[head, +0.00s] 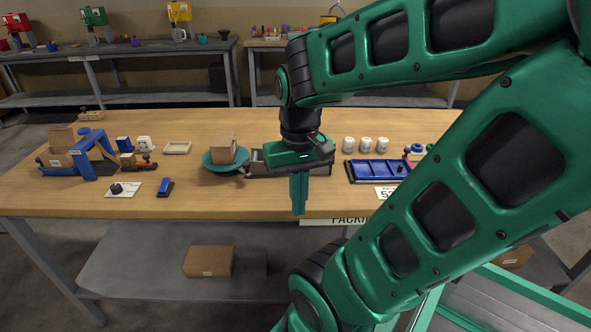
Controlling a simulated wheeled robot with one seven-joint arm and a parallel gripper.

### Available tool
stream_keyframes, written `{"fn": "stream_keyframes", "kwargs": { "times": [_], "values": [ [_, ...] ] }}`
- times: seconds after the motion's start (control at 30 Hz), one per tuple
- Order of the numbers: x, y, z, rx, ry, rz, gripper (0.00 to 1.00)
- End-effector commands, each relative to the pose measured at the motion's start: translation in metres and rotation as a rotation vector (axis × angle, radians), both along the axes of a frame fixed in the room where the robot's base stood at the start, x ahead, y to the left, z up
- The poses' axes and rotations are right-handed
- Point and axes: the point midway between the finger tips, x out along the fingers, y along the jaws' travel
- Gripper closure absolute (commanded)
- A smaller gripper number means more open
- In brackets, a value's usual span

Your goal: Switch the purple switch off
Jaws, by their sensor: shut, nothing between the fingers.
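I cannot make out a clearly purple switch in the head view. A white plate with a dark knob (117,188) lies near the front left of the wooden table (230,202); I cannot tell whether it is a switch or how it is set. My gripper (299,211) points down near the table's front edge, right of the middle of the table's left half. Its green fingers are shut and empty. It is well to the right of the plate. My arm hides part of the table's right side.
A blue stapler-like item (166,187) lies beside the plate. A teal scale pan with a cardboard box (223,149) stands left of my gripper. A blue tape dispenser (90,155), white cups (366,144) and a blue tray (375,171) stand around.

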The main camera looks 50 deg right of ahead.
Motion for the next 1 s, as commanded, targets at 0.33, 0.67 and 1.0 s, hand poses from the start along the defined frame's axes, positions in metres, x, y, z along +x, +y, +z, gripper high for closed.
{"fn": "stream_keyframes", "kwargs": {
  "times": [0.33, 0.67, 1.0],
  "values": [
    [0.063, -0.068, 0.048, -0.006, -0.017, -0.162, 1.00],
    [0.119, -0.158, 0.075, -0.014, -0.016, -0.298, 1.00],
    [0.126, -0.170, 0.077, -0.016, -0.017, -0.314, 1.00]
  ]
}}
